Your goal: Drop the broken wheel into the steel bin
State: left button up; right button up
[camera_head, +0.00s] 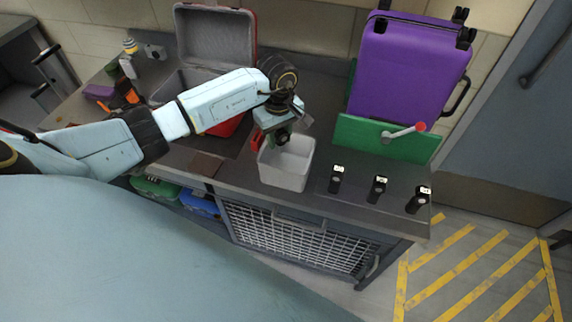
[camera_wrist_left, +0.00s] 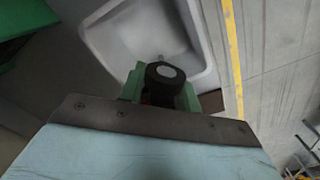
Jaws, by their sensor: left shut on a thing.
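The bin (camera_head: 286,178) is a pale grey open box near the front edge of the counter. My left gripper (camera_head: 281,136) points down over its opening, towards the back rim. In the left wrist view its green fingers (camera_wrist_left: 164,92) are shut on a black wheel (camera_wrist_left: 166,79) with a light hub. The pale bin (camera_wrist_left: 128,38) shows below and beyond the wheel there. The wheel appears to be above the bin floor; its exact height is unclear. My right gripper is in neither view.
Three small black parts (camera_head: 377,188) with pale tops stand right of the bin. A purple suitcase (camera_head: 408,70) rests behind a green panel (camera_head: 365,138) with a red-knobbed lever (camera_head: 404,132). An open red case (camera_head: 217,40) stands behind my left arm.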

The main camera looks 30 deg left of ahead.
pick_arm(q)
jog(key=o, duration=1.1)
notch_tip(320, 180, up, 14)
jog(key=shift+f+b, duration=0.25)
jog(key=shift+b, duration=0.15)
